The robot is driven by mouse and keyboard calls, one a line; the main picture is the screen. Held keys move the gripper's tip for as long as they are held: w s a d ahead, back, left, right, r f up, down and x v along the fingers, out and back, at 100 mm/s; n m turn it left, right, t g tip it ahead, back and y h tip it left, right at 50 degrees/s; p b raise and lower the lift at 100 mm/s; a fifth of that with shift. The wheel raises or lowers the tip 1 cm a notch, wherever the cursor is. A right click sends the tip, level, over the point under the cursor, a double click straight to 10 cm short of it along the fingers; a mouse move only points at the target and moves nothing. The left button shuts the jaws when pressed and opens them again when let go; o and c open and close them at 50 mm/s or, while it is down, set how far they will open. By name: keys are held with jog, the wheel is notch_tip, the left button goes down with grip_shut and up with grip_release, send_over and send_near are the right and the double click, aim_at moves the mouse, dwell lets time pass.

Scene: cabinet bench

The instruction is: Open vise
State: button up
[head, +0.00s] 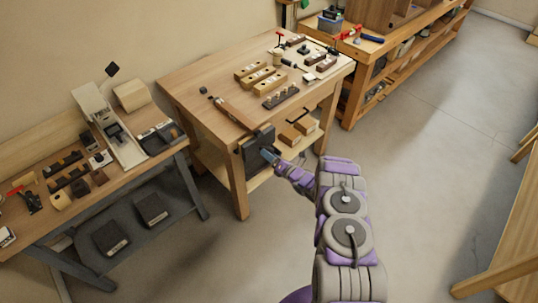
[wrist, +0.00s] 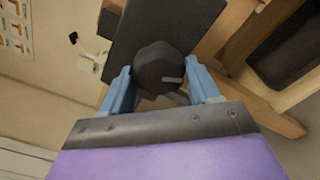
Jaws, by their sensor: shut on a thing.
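The vise (head: 257,150) is a dark plate on the front edge of the wooden workbench (head: 190,80). In the wrist view its dark jaw plate (wrist: 150,22) stands behind a round black knob (wrist: 160,68). My gripper (head: 267,155) reaches the vise front from the right in the head view. In the wrist view my gripper's two blue fingers (wrist: 162,88) are shut on the knob, one on each side. The knob hides part of the plate. The knob is hidden or too small to make out in the head view.
Wooden blocks (head: 263,78) and small tools lie on the benchtop. A second bench with a grey machine (head: 108,125) stands at left. The floor (head: 430,140) at right is clear.

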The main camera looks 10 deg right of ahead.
jog(key=shift+d+r, duration=0.15)
jog(key=shift+d, duration=0.25)
jog(key=shift+c, duration=0.5)
jog(key=shift+r+p, duration=0.15)
jog(key=shift+p, duration=0.3)
